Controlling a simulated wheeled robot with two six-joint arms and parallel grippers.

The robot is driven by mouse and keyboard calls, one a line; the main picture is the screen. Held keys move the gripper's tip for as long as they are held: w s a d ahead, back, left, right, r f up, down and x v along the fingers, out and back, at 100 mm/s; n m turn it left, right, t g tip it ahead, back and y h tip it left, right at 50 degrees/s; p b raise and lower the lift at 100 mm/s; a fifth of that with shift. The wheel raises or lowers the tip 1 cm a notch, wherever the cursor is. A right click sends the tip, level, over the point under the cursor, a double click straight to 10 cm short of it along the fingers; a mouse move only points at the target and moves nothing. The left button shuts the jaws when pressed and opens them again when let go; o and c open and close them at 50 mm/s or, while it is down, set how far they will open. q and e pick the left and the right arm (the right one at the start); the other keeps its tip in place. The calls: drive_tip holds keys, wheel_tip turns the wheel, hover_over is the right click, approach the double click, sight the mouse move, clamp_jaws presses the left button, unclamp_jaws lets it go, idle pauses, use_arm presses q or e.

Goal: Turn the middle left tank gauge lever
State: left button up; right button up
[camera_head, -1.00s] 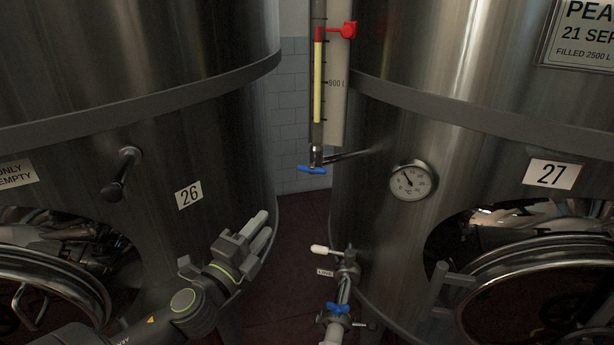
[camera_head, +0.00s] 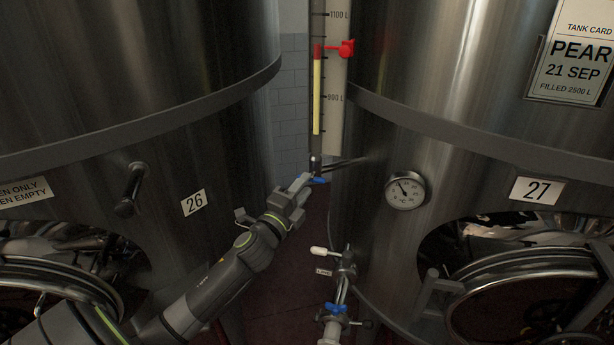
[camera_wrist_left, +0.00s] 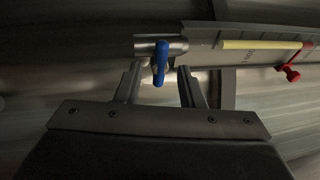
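The blue gauge lever (camera_head: 319,180) sits at the foot of the upright sight gauge (camera_head: 317,95) between tanks 26 and 27. My left gripper (camera_head: 301,185) has its fingertips right at the lever's left side and partly hides it. In the left wrist view, the blue lever (camera_wrist_left: 161,62) stands between the two spread fingertips of the left gripper (camera_wrist_left: 160,72), with gaps on both sides. The gripper is open and no clear contact shows. My right gripper is in neither view.
A red marker (camera_head: 346,48) is on the gauge scale. Below are a white-handled valve (camera_head: 320,251) and a second blue lever (camera_head: 336,308). A dial thermometer (camera_head: 406,189) is on tank 27. A sampling tap (camera_head: 130,190) projects from tank 26.

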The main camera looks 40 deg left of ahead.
use_arm(q)
drive_tip(key=shift+x, duration=1.2)
drive_tip(key=shift+c, duration=0.2)
